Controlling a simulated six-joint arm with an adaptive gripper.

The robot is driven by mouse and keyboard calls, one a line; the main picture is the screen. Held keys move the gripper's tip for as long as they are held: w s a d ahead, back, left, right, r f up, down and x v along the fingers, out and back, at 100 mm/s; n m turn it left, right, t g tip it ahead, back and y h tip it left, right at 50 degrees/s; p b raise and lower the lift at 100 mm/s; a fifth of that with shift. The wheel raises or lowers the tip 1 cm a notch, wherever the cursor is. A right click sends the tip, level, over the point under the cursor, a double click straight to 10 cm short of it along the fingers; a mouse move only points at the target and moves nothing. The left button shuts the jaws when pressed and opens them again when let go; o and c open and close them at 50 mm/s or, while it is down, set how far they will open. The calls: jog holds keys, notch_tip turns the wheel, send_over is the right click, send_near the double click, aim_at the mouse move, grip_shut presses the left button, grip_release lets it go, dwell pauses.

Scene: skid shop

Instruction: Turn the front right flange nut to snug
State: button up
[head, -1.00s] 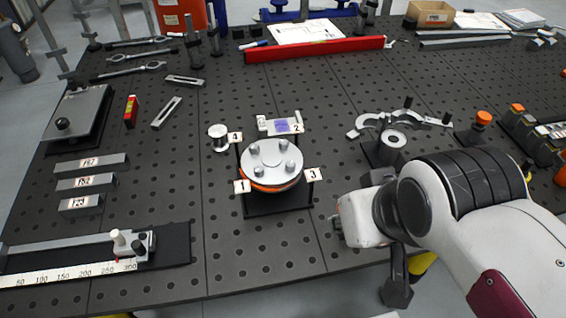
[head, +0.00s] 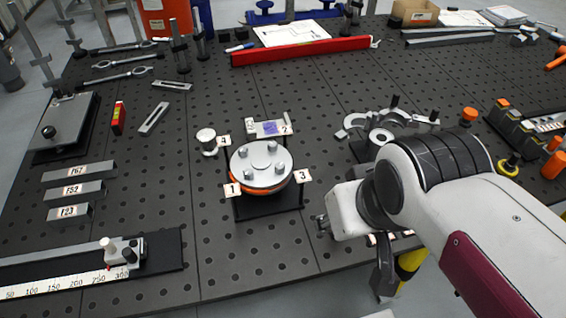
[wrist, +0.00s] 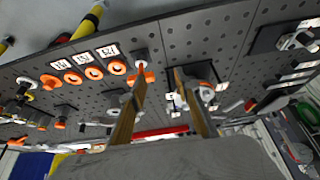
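The round flange (head: 262,178) is a silver disc over an orange ring, on a dark plate near the table's middle. Several upright nuts stand on its top. The front right nut (head: 279,168) is nearest tag 3 (head: 302,176). How tight it is cannot be told. My gripper (head: 322,225) is right of and in front of the flange, apart from it, near the table's front edge. Its fingers are hard to make out in the head view. In the wrist view my gripper (wrist: 160,75) has two fingers spread apart with nothing clearly held between them.
A small silver spool (head: 207,141) stands left of the flange, and a light block with a purple patch (head: 268,128) lies behind it. A grey fixture (head: 380,137) stands to the right. Numbered bars (head: 78,172) and a ruler stop (head: 122,252) lie left. Table between is clear.

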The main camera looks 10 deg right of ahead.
jog(key=n+g+y, duration=0.1)
jog(key=n+y, duration=0.1)
jog(key=n, duration=0.4)
send_near(282, 167)
jog(key=shift+w+f, duration=0.15)
jog(key=shift+f, duration=0.05)
dwell(0.4)
jog(key=shift+x, duration=3.9)
grip_shut()
